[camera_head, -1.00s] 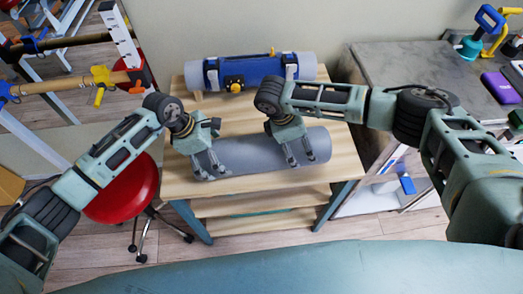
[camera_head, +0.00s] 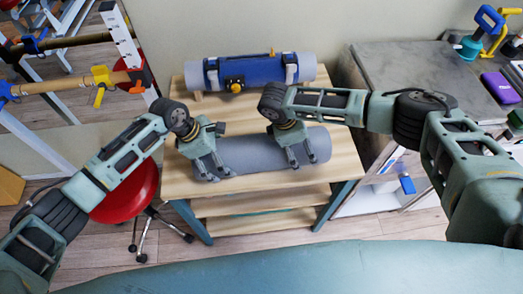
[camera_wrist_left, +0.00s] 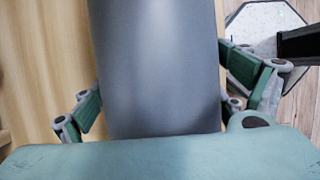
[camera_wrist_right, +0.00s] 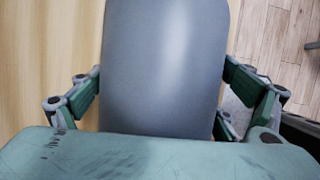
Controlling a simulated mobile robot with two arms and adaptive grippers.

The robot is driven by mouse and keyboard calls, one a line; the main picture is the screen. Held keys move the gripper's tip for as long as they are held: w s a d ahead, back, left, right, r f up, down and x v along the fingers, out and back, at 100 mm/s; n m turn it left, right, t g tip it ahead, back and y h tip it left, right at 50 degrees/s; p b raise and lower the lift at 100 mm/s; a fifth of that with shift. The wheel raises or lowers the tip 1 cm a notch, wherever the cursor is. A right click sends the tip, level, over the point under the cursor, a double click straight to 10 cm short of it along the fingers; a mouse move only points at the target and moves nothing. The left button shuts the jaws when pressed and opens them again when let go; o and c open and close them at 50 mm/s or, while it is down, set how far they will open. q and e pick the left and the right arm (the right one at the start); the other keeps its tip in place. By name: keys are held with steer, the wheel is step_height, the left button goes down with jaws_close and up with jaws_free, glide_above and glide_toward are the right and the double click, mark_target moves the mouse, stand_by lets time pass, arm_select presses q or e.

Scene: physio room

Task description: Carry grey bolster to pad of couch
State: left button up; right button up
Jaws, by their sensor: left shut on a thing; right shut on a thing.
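The grey bolster (camera_head: 255,154) lies lengthwise on the top of a wooden shelf unit (camera_head: 345,165). My left gripper (camera_head: 214,174) is shut on the bolster near its left end. My right gripper (camera_head: 302,159) is shut on it near its right end. In the left wrist view the bolster (camera_wrist_left: 158,65) fills the middle between the two fingers, and in the right wrist view the bolster (camera_wrist_right: 165,65) does the same. The teal couch pad (camera_head: 300,268) runs along the bottom of the head view, nearest me, and its visible part is bare.
Behind the bolster, a second grey roll (camera_head: 308,68) with a blue strapped wrap (camera_head: 262,70) lies on the same top. A red stool (camera_head: 130,192) stands left. A grey counter (camera_head: 410,62) with tools stands right. Bars (camera_head: 70,86) stand at far left.

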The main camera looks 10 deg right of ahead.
mark_target(218, 147)
arm_select(q)
steer(key=c, duration=0.4)
arm_select(e)
steer(key=c, duration=0.4)
arm_select(q)
steer(key=shift+r, duration=0.1)
arm_select(e)
steer(key=shift+r, duration=0.15)
arm_select(q)
steer(key=shift+w+r+p, duration=0.1)
steer(key=shift+r+p, duration=0.35)
steer(key=shift+p, duration=0.15)
arm_select(e)
steer(key=shift+w+r, duration=0.1)
steer(key=shift+r, duration=0.3)
arm_select(q)
step_height(218, 147, up, 4)
steer(key=p, duration=0.4)
arm_select(e)
step_height(218, 147, up, 4)
arm_select(q)
steer(key=shift+f, duration=0.1)
arm_select(e)
steer(key=shift+f, duration=0.1)
